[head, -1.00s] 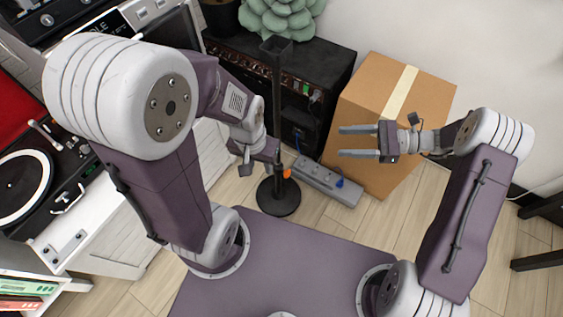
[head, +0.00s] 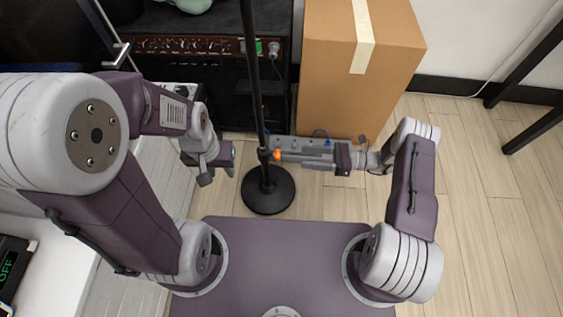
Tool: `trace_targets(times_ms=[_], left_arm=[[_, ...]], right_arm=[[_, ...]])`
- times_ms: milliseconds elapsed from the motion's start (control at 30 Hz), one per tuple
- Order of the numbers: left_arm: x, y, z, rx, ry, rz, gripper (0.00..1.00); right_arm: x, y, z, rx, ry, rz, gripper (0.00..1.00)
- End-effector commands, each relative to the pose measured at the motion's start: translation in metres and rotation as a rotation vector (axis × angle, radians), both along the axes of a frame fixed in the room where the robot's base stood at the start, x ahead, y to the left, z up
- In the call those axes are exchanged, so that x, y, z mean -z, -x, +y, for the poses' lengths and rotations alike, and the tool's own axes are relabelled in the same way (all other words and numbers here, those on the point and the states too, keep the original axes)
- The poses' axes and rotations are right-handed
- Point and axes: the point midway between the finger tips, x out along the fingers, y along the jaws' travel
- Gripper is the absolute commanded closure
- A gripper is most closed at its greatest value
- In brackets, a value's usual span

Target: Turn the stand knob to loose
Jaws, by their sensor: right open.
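The stand is a thin black pole (head: 250,65) on a round black base (head: 267,191) on the floor, upright. Its small orange knob (head: 277,155) sticks out to the right, low on the pole. My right gripper (head: 285,158) points left with its fingers at the knob. It is open; I cannot tell whether the fingers touch the knob or lie around it. My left gripper (head: 229,154) is left of the pole, apart from it, and its fingers are too foreshortened to judge.
A grey power strip (head: 287,143) lies on the floor behind my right gripper. A cardboard box (head: 330,75) stands at the back right and a black amplifier (head: 190,75) at the back left. A white cabinet is at left. The wooden floor at right (head: 470,190) is clear.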

Motion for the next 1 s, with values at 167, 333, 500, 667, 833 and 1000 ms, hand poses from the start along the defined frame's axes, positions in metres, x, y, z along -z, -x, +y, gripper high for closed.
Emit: trace_targets(times_ms=[167,333,500,667,833,1000], left_arm=[[0.009,0.000,0.000,0.000,0.000,0.000,0.64],[0.017,0.000,0.000,0.000,0.000,0.000,0.64],[0.035,0.000,0.000,0.000,0.000,0.000,0.64],[0.047,0.000,0.000,0.000,0.000,0.000,0.64],[0.049,0.000,0.000,0.000,0.000,0.000,0.64],[0.048,0.000,0.000,0.000,0.000,0.000,0.64]], right_arm=[[0.009,-0.001,-0.003,0.007,0.000,-0.001,0.44],[0.010,-0.001,0.014,0.002,0.000,-0.001,0.44],[0.013,-0.002,0.051,0.001,0.001,-0.002,0.44],[0.012,-0.003,0.077,0.003,0.000,-0.002,0.44],[0.008,-0.004,0.088,0.006,0.001,-0.002,0.44],[0.007,-0.004,0.089,0.006,0.001,-0.001,0.44]])
